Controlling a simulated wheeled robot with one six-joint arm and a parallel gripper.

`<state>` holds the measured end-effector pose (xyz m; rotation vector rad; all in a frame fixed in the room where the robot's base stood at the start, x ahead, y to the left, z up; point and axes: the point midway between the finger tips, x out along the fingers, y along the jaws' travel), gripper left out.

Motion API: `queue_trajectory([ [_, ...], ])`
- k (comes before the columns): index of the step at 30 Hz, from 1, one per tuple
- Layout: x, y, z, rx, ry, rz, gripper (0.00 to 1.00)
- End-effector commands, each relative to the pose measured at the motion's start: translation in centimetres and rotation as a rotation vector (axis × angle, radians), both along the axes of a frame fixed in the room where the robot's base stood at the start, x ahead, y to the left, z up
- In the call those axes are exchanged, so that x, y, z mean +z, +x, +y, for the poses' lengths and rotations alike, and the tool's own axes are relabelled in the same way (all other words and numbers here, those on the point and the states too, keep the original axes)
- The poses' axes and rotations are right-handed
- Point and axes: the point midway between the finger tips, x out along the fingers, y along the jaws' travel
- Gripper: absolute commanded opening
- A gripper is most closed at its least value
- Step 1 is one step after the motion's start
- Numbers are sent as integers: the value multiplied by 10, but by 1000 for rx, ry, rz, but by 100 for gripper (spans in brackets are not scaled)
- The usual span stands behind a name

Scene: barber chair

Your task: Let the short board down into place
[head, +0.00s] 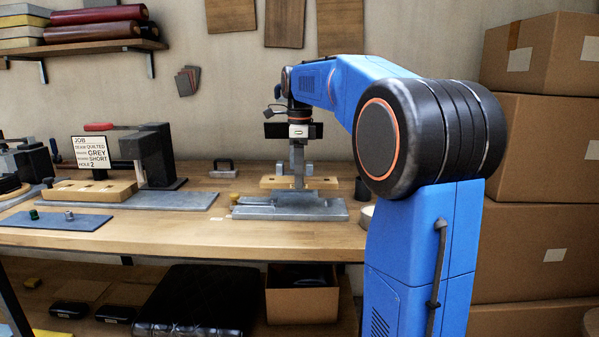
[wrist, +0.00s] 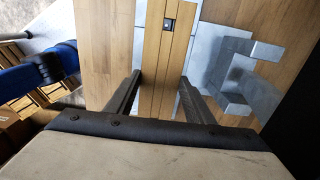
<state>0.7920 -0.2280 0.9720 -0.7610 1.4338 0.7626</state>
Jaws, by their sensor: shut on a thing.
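The short board (wrist: 166,45) is a narrow pale wooden bar with a small dark square hole. In the wrist view it runs between the two fingers of my gripper (wrist: 160,80), which is shut on it. In the head view the board (head: 323,183) lies crosswise under my gripper (head: 298,180), its middle hidden by the gripper. It is level with or just behind a grey metal fixture (head: 330,212). I cannot tell whether it touches the fixture or the bench. In the wrist view grey plate and a U-shaped metal block (wrist: 235,85) show to its right.
A job card (head: 91,152) reads grey, short, hole 2. Left on the bench (head: 190,235) are a longer wooden board (head: 90,191), a black press (head: 158,155) and a blue-grey mat (head: 55,221) with small parts. Cardboard boxes (head: 540,130) are stacked at the right.

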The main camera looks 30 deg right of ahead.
Motion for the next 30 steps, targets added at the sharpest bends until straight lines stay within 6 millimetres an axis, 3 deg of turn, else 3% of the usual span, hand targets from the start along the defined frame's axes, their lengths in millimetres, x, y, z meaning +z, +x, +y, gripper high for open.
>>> queue_trajectory([
  [30,-32,0,0,0,0,0,22],
])
